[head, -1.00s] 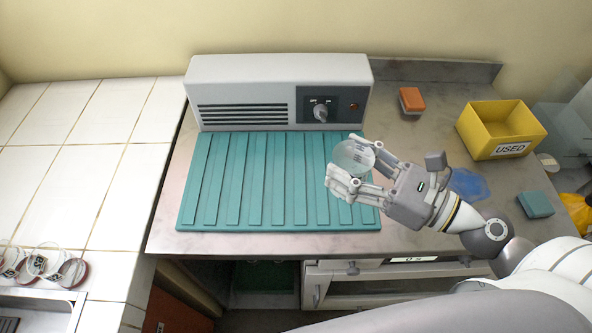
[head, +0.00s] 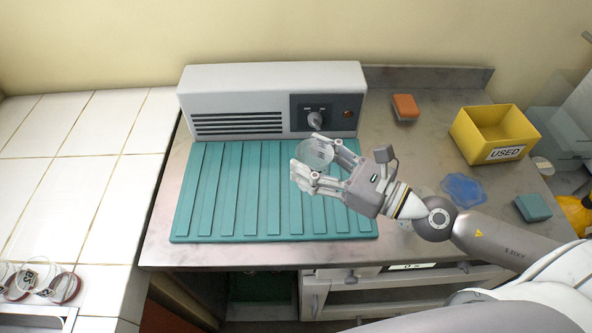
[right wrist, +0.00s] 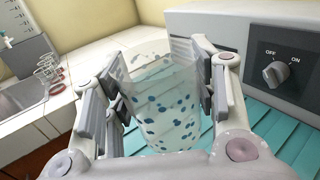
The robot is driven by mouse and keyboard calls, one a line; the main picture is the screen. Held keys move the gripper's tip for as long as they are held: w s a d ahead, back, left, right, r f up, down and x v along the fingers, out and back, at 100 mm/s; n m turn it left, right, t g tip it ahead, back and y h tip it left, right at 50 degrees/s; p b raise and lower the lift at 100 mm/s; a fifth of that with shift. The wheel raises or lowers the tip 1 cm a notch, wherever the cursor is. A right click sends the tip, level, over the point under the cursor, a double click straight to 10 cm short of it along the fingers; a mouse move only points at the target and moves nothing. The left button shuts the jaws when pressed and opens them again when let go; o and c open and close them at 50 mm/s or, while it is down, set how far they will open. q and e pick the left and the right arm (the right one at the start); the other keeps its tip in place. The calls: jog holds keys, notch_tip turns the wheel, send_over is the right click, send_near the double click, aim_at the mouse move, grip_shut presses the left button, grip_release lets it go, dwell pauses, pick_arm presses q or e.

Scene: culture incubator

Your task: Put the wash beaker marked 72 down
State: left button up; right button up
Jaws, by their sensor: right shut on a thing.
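The wash beaker (right wrist: 165,105) is clear with blue specks in it and sits between the fingers of my right gripper (head: 322,168). My right gripper is shut on it. In the head view the beaker (head: 313,153) is held over the right half of the teal ribbed mat (head: 210,200). No number can be read on it. In the right wrist view it looks upright, and the mat shows behind and below it. Whether its base touches the mat cannot be told. My left gripper is out of view.
A grey box with an OFF/ON knob (head: 235,88) stands behind the mat. At right are a yellow USED bin (head: 470,135), an orange-topped block (head: 405,107), a blue patch (head: 463,189) and a teal block (head: 533,207). The mat's left half is clear.

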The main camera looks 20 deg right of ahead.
jog(key=w+f, duration=0.1)
jog(key=w+a+f, duration=0.1)
jog(key=f, duration=0.1)
jog(key=w+a+f+b, duration=0.1)
jog(key=f, duration=0.1)
jog(key=shift+w+f, duration=0.15)
jog(key=shift+w, duration=0.2)
notch_tip(320, 180, down, 3)
jog(key=b, duration=0.3)
jog(key=shift+w+f, duration=0.1)
jog(key=shift+f, duration=0.05)
jog(key=shift+f, duration=0.1)
jog(key=shift+f+b, duration=0.15)
jog(key=shift+b, duration=0.15)
jog(key=o, duration=1)
